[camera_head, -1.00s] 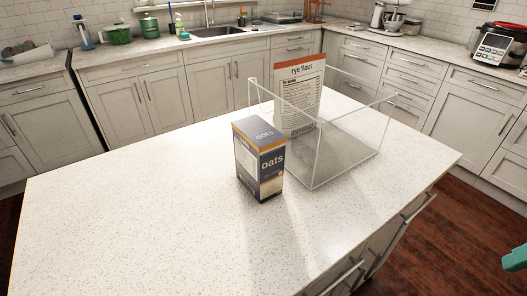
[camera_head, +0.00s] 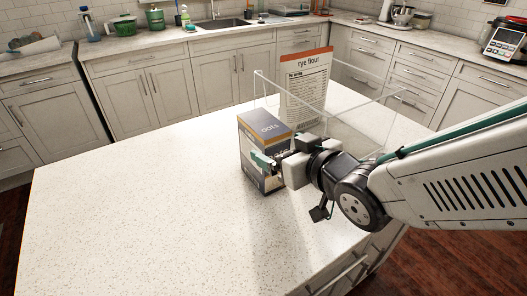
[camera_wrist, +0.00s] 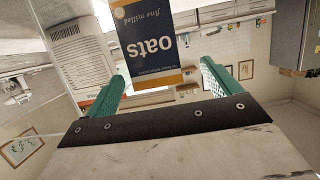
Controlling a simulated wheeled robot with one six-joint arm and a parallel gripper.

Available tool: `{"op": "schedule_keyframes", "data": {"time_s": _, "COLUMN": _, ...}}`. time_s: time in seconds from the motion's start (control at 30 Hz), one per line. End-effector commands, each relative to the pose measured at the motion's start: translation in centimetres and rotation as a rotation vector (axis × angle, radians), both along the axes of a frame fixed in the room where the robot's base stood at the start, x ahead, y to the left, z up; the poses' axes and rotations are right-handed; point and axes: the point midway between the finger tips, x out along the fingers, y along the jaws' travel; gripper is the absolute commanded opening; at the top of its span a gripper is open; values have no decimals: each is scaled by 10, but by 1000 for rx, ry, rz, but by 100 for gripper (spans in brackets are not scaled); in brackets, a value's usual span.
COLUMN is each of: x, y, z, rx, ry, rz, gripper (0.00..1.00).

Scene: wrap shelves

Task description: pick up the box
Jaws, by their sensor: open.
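The oats box (camera_head: 254,160) stands upright on the white speckled island top, dark blue with an orange band. My gripper (camera_head: 268,161) is at the box's right front side in the head view, and its far finger is hidden. In the wrist view the oats box (camera_wrist: 150,40) appears upside down, ahead of and between the two teal fingers of my gripper (camera_wrist: 163,85). The fingers are spread apart and hold nothing. I cannot tell whether a finger touches the box.
A clear open-topped bin (camera_head: 345,128) stands right behind the oats box. The island top (camera_head: 130,190) is clear to the left.

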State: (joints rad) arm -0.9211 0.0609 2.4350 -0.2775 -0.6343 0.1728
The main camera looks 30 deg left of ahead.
Motion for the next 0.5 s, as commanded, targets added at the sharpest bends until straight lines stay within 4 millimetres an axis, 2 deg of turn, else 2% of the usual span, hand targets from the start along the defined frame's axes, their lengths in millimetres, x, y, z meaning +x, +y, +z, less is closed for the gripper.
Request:
{"op": "schedule_keyframes", "data": {"time_s": 0.27, "x": 13, "y": 24, "z": -9, "rx": 4, "ry": -1, "rz": 1, "gripper": 89}}
{"op": "schedule_keyframes", "data": {"time_s": 0.5, "x": 33, "y": 49, "z": -21, "rx": 5, "ry": -1, "rz": 2, "gripper": 89}}
